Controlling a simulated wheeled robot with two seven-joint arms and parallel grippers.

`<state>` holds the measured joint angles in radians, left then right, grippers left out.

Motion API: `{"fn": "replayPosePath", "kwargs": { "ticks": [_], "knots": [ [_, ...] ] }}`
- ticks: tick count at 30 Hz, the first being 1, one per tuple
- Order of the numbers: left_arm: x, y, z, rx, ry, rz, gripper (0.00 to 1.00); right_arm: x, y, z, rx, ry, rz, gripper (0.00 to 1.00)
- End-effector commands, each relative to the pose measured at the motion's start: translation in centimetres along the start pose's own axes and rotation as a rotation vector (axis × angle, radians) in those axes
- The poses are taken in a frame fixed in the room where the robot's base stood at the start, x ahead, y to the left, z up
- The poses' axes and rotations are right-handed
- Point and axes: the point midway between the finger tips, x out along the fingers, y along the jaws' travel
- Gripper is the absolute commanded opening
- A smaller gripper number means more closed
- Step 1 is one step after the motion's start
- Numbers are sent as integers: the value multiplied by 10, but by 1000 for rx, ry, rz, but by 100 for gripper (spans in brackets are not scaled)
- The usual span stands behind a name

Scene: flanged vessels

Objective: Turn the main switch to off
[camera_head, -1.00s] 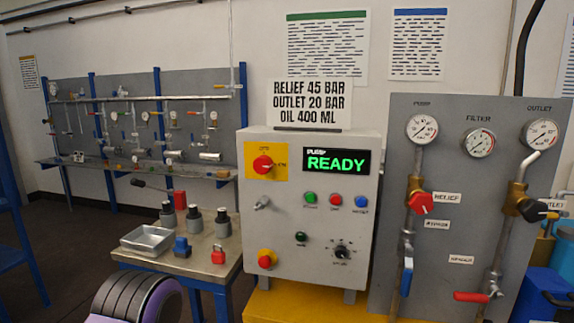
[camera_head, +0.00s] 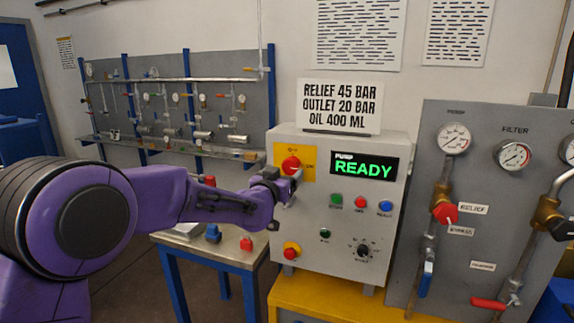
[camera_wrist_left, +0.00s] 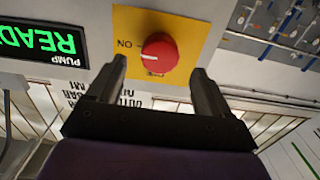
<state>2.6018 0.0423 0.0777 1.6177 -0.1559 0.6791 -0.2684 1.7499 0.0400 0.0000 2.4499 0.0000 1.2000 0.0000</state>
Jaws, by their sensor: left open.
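The main switch (camera_head: 291,165) is a red rotary knob on a yellow plate, at the upper left of the grey control box (camera_head: 330,240). In the left wrist view the knob (camera_wrist_left: 160,53) shows between the fingers, its white mark pointing toward the word ON. My left gripper (camera_head: 294,186) is open and empty, just in front of the box and slightly below the knob. In the left wrist view the two fingers (camera_wrist_left: 159,70) stand apart on either side of the knob; I see no contact. My right gripper is out of view.
A display (camera_head: 364,167) reads PUMP READY. Several buttons and a black dial (camera_head: 363,251) sit below it, with a red emergency button (camera_head: 291,251) at lower left. A gauge panel (camera_head: 480,235) stands at right. A small bench (camera_head: 215,255) lies under my left arm.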

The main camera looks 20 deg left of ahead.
Motion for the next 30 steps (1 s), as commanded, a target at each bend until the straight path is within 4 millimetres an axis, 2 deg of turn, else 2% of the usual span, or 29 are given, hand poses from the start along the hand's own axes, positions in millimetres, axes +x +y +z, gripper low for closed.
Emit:
{"fn": "replayPosePath", "kwargs": {
  "ticks": [3, 6, 15, 20, 21, 30],
  "knots": [
    [20, 0, -2, -1, -2, 0, 80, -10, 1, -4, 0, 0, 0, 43],
    [29, 0, -1, -1, -1, 0, 80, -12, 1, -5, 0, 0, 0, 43],
    [32, 0, 1, -2, -1, 0, 80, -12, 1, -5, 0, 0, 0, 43],
    [32, 0, 1, -1, -1, 0, 28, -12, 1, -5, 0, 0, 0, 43],
    [32, 0, 1, -1, -1, 0, 24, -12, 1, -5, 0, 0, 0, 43],
    [32, 0, 1, -33, -1, 0, 24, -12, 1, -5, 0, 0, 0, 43]
  ]
}}
